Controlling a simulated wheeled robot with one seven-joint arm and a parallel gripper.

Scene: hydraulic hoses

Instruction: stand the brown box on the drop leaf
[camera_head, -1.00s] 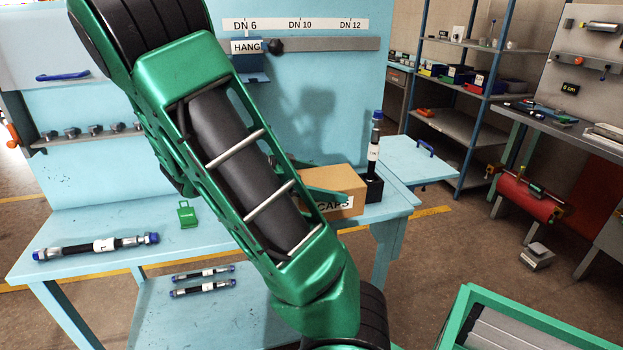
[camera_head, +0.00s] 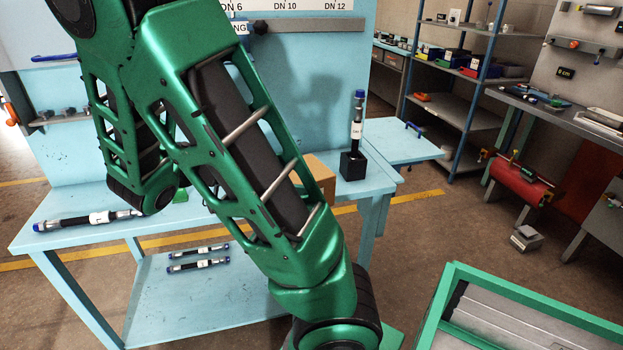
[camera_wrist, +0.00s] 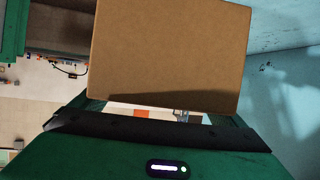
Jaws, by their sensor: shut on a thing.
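The brown box (camera_head: 321,177) shows in the head view only as a small part behind my arm, above the right part of the blue bench. In the wrist view the brown box (camera_wrist: 170,50) fills the upper middle, a plain cardboard face towards the camera. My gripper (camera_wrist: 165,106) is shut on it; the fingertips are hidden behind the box. In the head view my gripper is hidden by my arm. The drop leaf (camera_head: 408,143) is the light blue flap at the bench's right end, level, with a blue handle near its far edge. Its top looks bare.
A black block (camera_head: 353,166) with an upright hose (camera_head: 356,118) stands on the bench between box and leaf. A hose (camera_head: 88,221) lies at the bench's left; two more lie on the lower shelf (camera_head: 205,285). A blue-post shelf rack (camera_head: 458,120) stands behind the leaf.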

